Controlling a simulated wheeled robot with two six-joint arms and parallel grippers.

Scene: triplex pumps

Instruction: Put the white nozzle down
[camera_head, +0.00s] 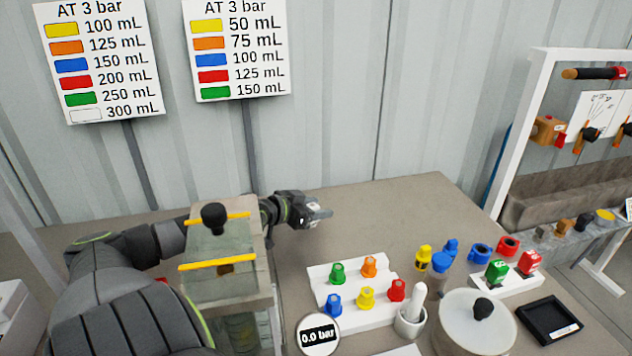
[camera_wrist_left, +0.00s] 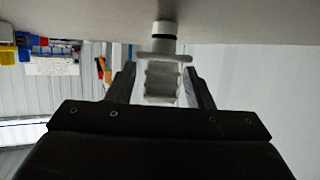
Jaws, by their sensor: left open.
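The white nozzle (camera_wrist_left: 163,75) is in the left wrist view, between the two fingers of my left gripper (camera_wrist_left: 162,90). The fingers stand apart on either side of it, and a gap to the fingers shows. Its far end, with a dark ring, reaches the pale table surface at the top of that view; I cannot tell whether it rests there. In the head view my left gripper (camera_head: 318,213) is over the back of the table, and the nozzle is too small there to make out. My right gripper is not in view.
A white rack (camera_head: 375,318) holds green, orange, blue, yellow and red nozzles. A clear tank (camera_head: 225,265) stands to its left, a gauge (camera_head: 318,335) in front. A mortar (camera_head: 410,322), round white pot (camera_head: 474,325) and black tray (camera_head: 549,320) are right. The table's back (camera_head: 390,210) is clear.

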